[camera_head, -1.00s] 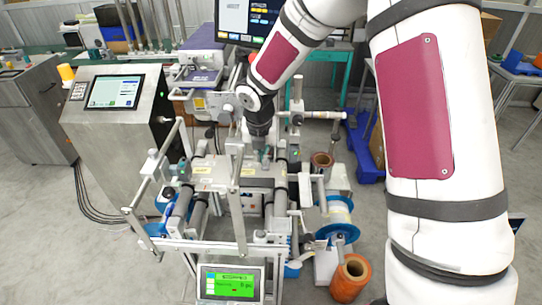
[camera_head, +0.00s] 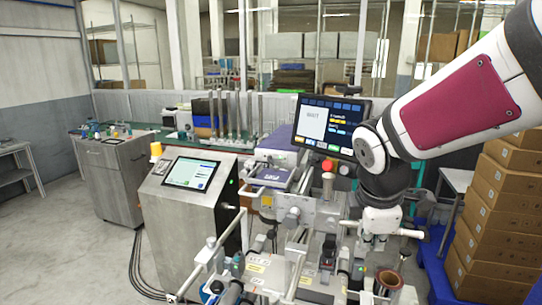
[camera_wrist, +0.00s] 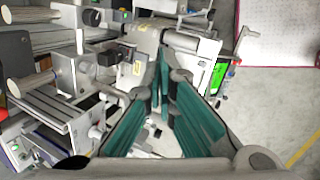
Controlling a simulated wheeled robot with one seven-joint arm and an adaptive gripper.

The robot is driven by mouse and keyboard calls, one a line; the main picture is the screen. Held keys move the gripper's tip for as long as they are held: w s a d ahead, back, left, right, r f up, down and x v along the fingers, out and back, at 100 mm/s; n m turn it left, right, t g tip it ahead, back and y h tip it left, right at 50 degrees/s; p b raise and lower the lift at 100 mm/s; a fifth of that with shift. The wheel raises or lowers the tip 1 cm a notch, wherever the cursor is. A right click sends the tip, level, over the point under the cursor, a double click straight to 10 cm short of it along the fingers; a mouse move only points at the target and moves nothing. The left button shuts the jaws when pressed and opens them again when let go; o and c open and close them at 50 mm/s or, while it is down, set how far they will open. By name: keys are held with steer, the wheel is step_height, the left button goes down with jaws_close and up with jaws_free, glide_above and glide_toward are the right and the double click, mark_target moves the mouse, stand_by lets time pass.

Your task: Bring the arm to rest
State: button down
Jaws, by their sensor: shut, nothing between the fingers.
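My gripper (camera_head: 373,242) hangs at the end of my raised arm, on the right of the head view, over the right side of the film machine (camera_head: 290,268). In the wrist view the green-padded fingers of my gripper (camera_wrist: 164,62) come together at their tips, with no object between them. The machine's rollers and frame lie below and beyond them. I see no contact between my gripper and the machine.
A steel control cabinet (camera_head: 190,215) with a screen stands left of the machine. A monitor (camera_head: 330,125) is behind it. Stacked cardboard boxes (camera_head: 500,215) stand at the right, near my arm. Floor at left is clear.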

steer(key=s+r+m+t+y+b, duration=0.1)
steer(key=s+r+m, duration=0.3)
steer(key=s+m, duration=1.1)
steer(key=shift+m+t+y+b, duration=0.4)
steer(key=shift+m+y+b, duration=0.1)
steer(key=shift+m+y, duration=0.1)
steer(key=shift+s+a, duration=0.1)
steer(key=shift+a, duration=0.05)
